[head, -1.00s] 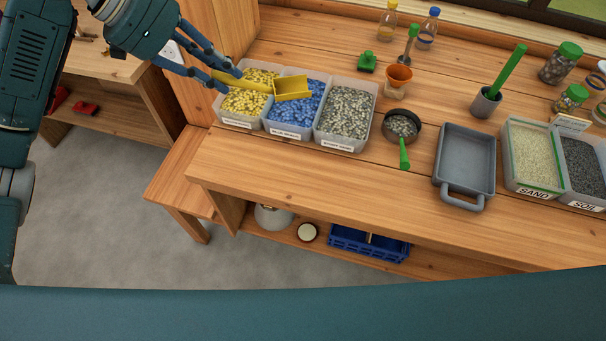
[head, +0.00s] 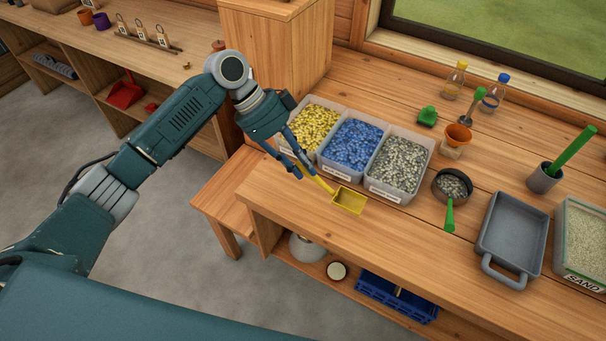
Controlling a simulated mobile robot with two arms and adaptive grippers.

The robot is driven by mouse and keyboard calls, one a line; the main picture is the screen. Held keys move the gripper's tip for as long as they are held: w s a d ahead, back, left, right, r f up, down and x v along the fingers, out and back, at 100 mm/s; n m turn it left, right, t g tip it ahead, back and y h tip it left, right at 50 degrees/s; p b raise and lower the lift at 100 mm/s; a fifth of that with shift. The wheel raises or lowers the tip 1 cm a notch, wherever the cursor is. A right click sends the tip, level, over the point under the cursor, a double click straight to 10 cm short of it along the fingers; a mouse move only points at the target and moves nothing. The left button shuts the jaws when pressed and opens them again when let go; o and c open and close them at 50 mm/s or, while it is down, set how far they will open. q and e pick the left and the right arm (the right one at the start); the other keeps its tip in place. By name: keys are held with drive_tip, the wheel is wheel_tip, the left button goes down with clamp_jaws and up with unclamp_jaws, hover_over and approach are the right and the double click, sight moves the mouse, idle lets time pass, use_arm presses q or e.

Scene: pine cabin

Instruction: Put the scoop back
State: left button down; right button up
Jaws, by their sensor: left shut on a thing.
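My left gripper (head: 306,172) is shut on the handle of a yellow scoop (head: 349,201). The scoop's square pan is over the bare bench strip in front of the bins; I cannot tell whether it touches the wood. Behind it stand a bin of yellow beads (head: 312,126), a bin of blue beads (head: 350,144) and a bin of grey stones (head: 399,164). The gripper is just in front of the yellow and blue bins and hides part of their fronts. My right gripper is not in view.
A round dark sieve or pan (head: 452,186) with a green handle, a grey tray (head: 513,234) and a sand bin (head: 581,240) stand to the right. An orange funnel (head: 458,136) and bottles are behind. The front bench strip (head: 410,228) is mostly clear.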

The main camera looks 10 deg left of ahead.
use_arm(q)
drive_tip(key=shift+f, duration=1.05)
wheel_tip(320, 180, down, 3)
drive_tip(key=shift+f+p, duration=0.1)
drive_tip(key=shift+p, duration=0.35)
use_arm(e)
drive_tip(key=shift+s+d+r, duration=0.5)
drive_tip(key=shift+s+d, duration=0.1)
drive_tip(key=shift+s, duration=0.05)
use_arm(q)
drive_tip(key=c, duration=1.5)
unclamp_jaws()
drive_tip(key=shift+c, duration=0.2)
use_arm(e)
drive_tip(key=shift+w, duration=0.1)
